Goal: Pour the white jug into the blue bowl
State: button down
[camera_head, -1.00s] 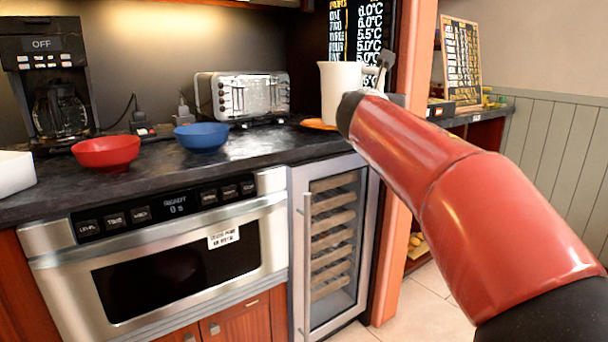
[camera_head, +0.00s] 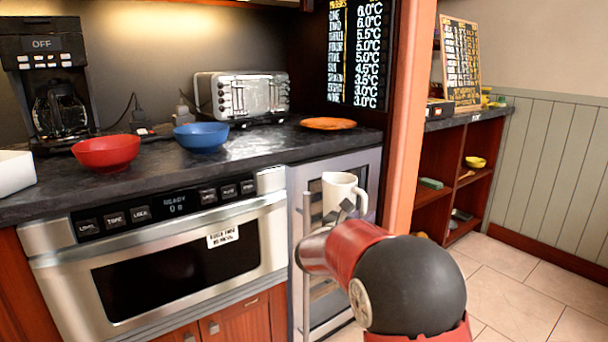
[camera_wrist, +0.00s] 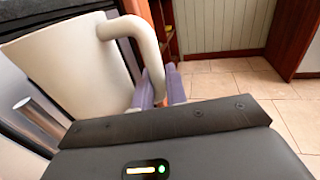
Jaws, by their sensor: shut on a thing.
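The white jug (camera_head: 342,190) is off the counter, held upright or nearly so in front of the wine cooler door. My gripper (camera_head: 347,210) is shut on the jug's handle. In the wrist view the jug (camera_wrist: 75,65) fills the left side, and the gripper fingers (camera_wrist: 160,88) close around its curved handle. The jug's contents cannot be seen. The blue bowl (camera_head: 202,136) stands on the dark counter, left of and higher than the jug in the head view. It is well apart from my gripper.
A red bowl (camera_head: 106,152) stands left of the blue bowl. A toaster (camera_head: 243,96) is behind, and an orange plate (camera_head: 328,123) lies at the counter's right end. The counter (camera_head: 255,150) is bare around the blue bowl's right. An orange post (camera_head: 408,110) rises at right.

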jog(key=s+f+y, duration=0.1)
jog(key=s+f, duration=0.4)
jog(key=f, duration=0.5)
jog(key=s+f+n+t+y, duration=0.1)
jog(key=s+f, duration=0.4)
jog(key=f, duration=0.5)
jog(key=s+f+n+y, duration=0.1)
jog(key=s+f, duration=0.5)
jog(key=f, duration=0.4)
jog(key=shift+d+f+t, duration=0.35)
jog(key=shift+f+t, duration=0.05)
